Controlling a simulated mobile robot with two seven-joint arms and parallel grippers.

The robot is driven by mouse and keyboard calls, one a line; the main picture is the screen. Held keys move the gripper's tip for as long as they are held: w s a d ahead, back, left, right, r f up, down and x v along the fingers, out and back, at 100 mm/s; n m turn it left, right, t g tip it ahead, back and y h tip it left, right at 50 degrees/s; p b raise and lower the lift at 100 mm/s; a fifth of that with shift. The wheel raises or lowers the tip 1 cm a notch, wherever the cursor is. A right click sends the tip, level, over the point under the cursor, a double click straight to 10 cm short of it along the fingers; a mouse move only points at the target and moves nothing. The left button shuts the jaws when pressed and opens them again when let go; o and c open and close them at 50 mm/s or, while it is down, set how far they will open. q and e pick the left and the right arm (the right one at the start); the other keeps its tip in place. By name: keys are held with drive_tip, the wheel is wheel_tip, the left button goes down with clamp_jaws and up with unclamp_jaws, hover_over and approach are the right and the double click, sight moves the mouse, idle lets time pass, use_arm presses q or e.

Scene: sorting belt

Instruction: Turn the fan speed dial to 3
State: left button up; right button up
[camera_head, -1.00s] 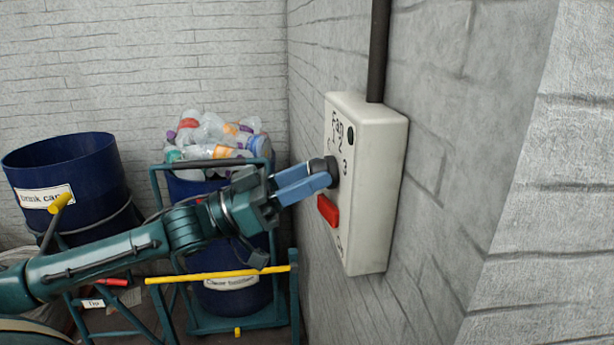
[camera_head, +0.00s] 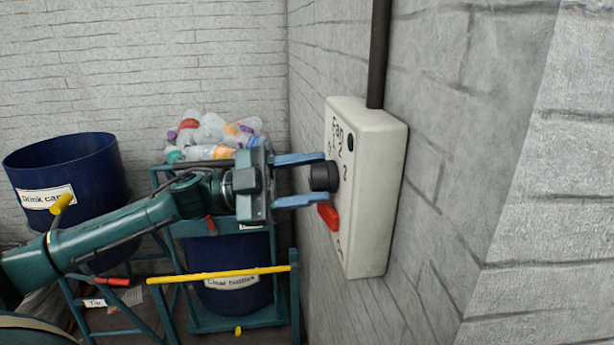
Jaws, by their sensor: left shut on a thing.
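The fan control box (camera_head: 372,200) is a pale box on the grey wall, with "Fan" and numbers on its face, seen at a steep angle. Its black round dial (camera_head: 325,176) sticks out toward the left. My left gripper (camera_head: 313,177) comes from the left, with one blue finger above the dial and one below, shut on it. The dial's pointer cannot be made out, so its setting is unclear. My right gripper is not in view.
A red switch (camera_head: 328,216) sits just below the dial, close to the lower finger. A black pipe (camera_head: 377,50) rises from the box. Blue bins, one labelled for drink cans (camera_head: 65,165), and a pile of bottles (camera_head: 212,135) stand behind my arm.

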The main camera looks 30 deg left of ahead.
use_arm(q)
drive_tip(key=shift+r+m+g+y, duration=0.1)
drive_tip(key=shift+m+g+y, duration=0.45)
drive_tip(key=shift+m, duration=1.55)
drive_tip(key=shift+m+g+y, duration=0.2)
drive_tip(key=shift+m+y, duration=0.65)
drive_tip(key=shift+m, duration=1.25)
drive_tip(key=shift+r+m+g+y, duration=0.1)
drive_tip(key=shift+m+g+y, duration=0.45)
drive_tip(key=shift+m, duration=1.55)
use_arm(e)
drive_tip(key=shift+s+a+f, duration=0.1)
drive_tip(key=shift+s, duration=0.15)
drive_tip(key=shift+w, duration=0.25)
use_arm(q)
drive_tip(key=o, duration=0.8)
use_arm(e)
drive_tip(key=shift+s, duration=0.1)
